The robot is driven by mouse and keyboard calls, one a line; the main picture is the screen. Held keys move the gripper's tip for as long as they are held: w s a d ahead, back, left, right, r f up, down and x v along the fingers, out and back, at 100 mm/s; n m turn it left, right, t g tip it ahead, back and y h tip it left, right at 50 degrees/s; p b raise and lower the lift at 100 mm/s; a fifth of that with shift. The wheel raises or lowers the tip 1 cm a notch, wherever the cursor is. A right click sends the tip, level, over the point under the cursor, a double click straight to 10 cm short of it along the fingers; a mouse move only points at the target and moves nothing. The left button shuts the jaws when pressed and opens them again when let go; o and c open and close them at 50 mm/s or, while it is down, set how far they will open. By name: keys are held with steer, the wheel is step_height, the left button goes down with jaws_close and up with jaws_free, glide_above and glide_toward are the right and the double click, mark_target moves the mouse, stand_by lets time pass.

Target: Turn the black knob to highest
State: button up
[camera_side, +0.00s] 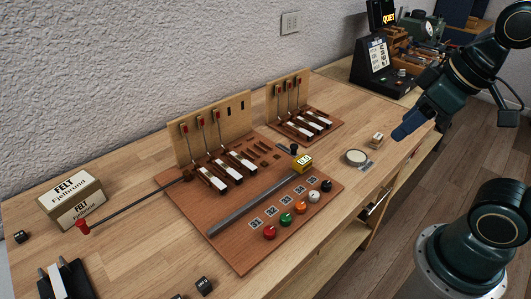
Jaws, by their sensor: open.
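A black knob (326,185) sits at the far right end of a row of coloured knobs on the brown wooden board (240,258). The black knob's pointer and setting are too small to read. My gripper (408,128) is in the air to the upper right of the black knob, apart from it and touching nothing visible. It is open, though its finger gap is hard to make out.
Upright key-and-hammer models (215,150) stand behind. A round dish (356,157) and small block (376,139) lie to the right. A felt box (75,200) and long red-ended rod (130,205) are at left.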

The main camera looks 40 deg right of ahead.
steer(key=w+n, duration=0.2)
steer(key=n+g, duration=0.5)
steer(key=n, duration=1.5)
glide_above(327, 183)
step_height(327, 183, down, 10)
steer(key=shift+s, duration=0.15)
steer(key=shift+f, duration=6.8)
